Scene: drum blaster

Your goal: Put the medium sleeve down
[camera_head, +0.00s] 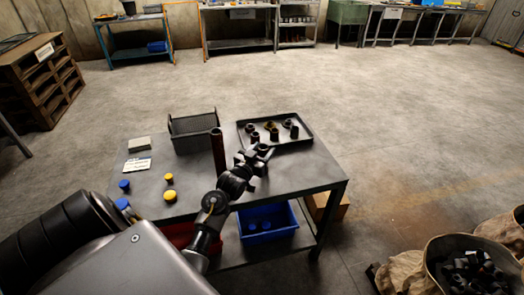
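My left gripper (258,156) is over the table, at the near left edge of a dark shallow tray (308,139). Its fingers are small and dark in this view, so I cannot tell whether they are open, shut or holding a sleeve. Several short dark sleeves (274,134) stand in the tray, some brownish; I cannot tell which is the medium one. A tall brown cylinder (218,150) stands upright just left of the gripper. My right gripper is not in view.
The grey table (305,178) also holds a dark mesh basket (194,140), a grey block (139,144), a white card (137,165), and blue and yellow knobs (169,195). A blue bin (268,222) sits below. Sacks (405,272) stand at lower right.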

